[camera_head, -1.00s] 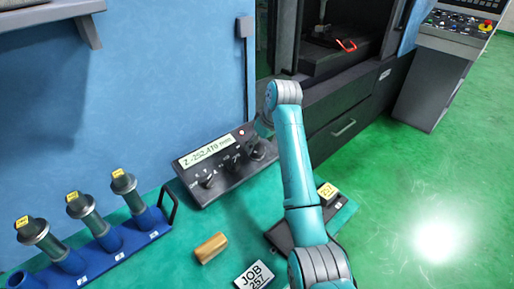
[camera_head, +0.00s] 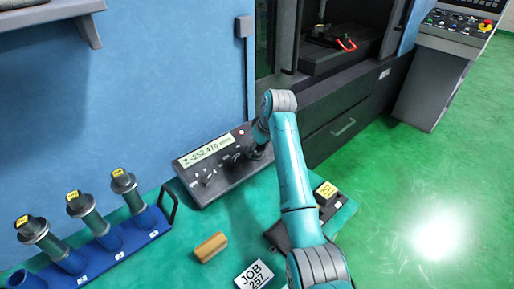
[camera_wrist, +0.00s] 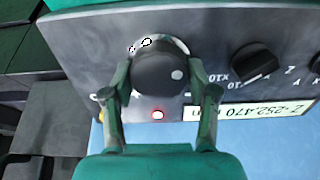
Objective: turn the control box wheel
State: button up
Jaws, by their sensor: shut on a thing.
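The control box (camera_head: 225,180) is a dark sloped box on the green bench, with a lit display (camera_head: 209,150). In the wrist view the display (camera_wrist: 250,112) reads Z -252.470. The box's wheel (camera_wrist: 158,72) is a dark round knob with a pale dot on its right side. My gripper (camera_wrist: 163,88) has one finger on each side of the wheel and is shut on it. In the head view my arm's end covers most of the wheel.
A black selector knob (camera_wrist: 254,62) sits beside the wheel.

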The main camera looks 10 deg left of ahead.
jog(key=shift+f+m, duration=0.2)
jog(key=shift+m, duration=2)
jog(key=o, duration=1.1)
jog(key=shift+w+r, duration=0.1)
jog(key=v, duration=1.2)
